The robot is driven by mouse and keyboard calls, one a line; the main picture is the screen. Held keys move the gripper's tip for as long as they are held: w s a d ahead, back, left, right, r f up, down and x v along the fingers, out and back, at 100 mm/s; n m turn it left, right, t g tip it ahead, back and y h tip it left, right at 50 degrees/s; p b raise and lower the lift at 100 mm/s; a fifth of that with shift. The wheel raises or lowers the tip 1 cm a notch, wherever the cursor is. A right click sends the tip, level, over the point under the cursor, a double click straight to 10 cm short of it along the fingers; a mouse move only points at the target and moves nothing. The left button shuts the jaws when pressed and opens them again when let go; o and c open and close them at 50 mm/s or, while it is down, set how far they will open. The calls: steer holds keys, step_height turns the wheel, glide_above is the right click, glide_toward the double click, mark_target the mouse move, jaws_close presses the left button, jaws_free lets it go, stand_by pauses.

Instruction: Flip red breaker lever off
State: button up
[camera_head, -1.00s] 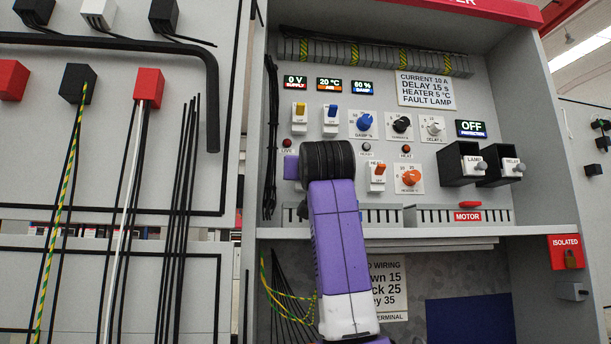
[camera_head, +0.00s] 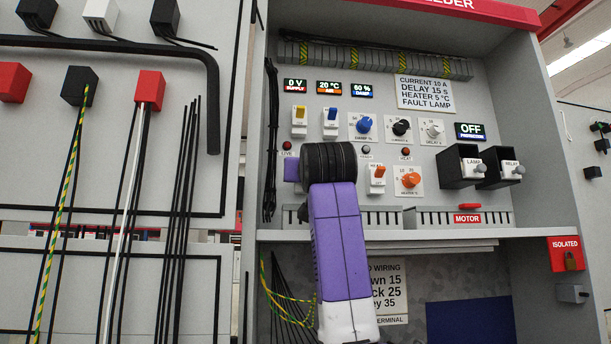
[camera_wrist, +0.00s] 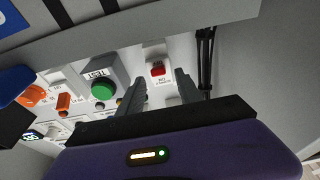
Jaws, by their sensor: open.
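The red breaker lever (camera_wrist: 157,70) shows in the wrist view on a white breaker body set in the grey panel. My gripper (camera_wrist: 161,77) is open. Its two dark fingers stand on either side of the lever in that view, with a clear gap between them and nothing held. Whether either finger touches the breaker cannot be told. In the head view the breaker and the fingers are hidden behind my purple and black arm.
A green button (camera_wrist: 103,90) under a TEST label sits close beside one finger. An orange switch (camera_head: 378,173) and orange knob (camera_head: 411,180) are right of my arm. A red MOTOR label (camera_head: 467,218) is on the ledge. Black cables (camera_wrist: 205,60) run near the other finger.

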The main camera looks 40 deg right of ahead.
steer(key=b+v, duration=0.2)
steer(key=v, duration=0.4)
steer(key=shift+s+a+f, duration=0.15)
steer(key=shift+s, duration=0.2)
